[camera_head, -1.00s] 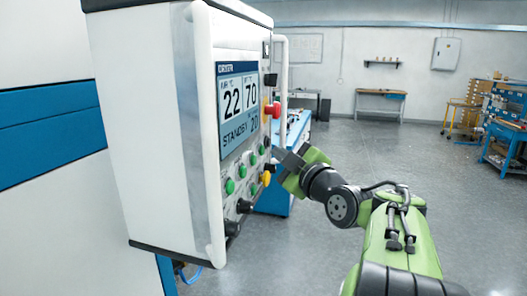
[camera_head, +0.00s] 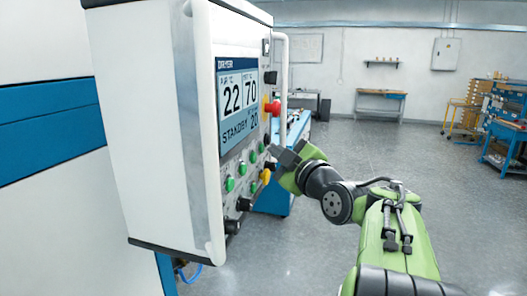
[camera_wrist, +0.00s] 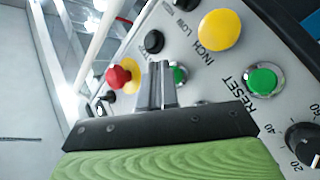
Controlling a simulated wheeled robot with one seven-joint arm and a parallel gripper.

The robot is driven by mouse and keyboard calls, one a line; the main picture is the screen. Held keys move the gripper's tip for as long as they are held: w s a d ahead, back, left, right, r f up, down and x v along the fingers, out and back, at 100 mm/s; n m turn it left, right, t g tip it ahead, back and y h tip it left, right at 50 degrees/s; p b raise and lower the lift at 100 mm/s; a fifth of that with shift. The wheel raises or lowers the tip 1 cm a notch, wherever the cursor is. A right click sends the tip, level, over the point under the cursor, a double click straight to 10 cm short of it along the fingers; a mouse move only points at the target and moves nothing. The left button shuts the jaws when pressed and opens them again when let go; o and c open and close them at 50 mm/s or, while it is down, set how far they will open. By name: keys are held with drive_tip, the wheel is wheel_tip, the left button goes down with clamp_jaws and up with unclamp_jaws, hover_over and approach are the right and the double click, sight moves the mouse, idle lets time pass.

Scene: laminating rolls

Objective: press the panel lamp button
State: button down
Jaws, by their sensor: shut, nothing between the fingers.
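The control panel (camera_head: 248,165) of the white cabinet faces right in the head view and carries several green, black, yellow and red controls. No label reading panel lamp is legible, so I cannot tell which button it is. My gripper (camera_head: 273,153) is at the panel's right side, with its fingers shut and empty. In the wrist view the closed fingers (camera_wrist: 158,68) point at the panel and partly cover a green button (camera_wrist: 180,75). A black button (camera_wrist: 154,41) is just beyond their tips. I cannot tell whether the tips touch the panel.
In the wrist view a yellow button (camera_wrist: 219,30) marked INCH LOW, a green button (camera_wrist: 264,80) by RESET and a black dial (camera_wrist: 302,141) are to the right. A red stop button (camera_wrist: 119,76) is at left. A white rail (camera_head: 282,75) stands beyond the panel. Open floor lies right.

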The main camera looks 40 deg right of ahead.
drive_tip(key=shift+w+a, duration=0.35)
drive_tip(key=shift+w, duration=0.05)
idle(0.9)
drive_tip(key=shift+s+d+b, duration=0.5)
drive_tip(key=shift+s+b, duration=0.2)
drive_tip(key=shift+b, duration=0.05)
drive_tip(key=s+d, duration=0.1)
drive_tip(key=s, duration=0.1)
drive_tip(key=s+d+b, duration=0.1)
drive_tip(key=s+d, duration=0.1)
drive_tip(key=shift+b, duration=0.3)
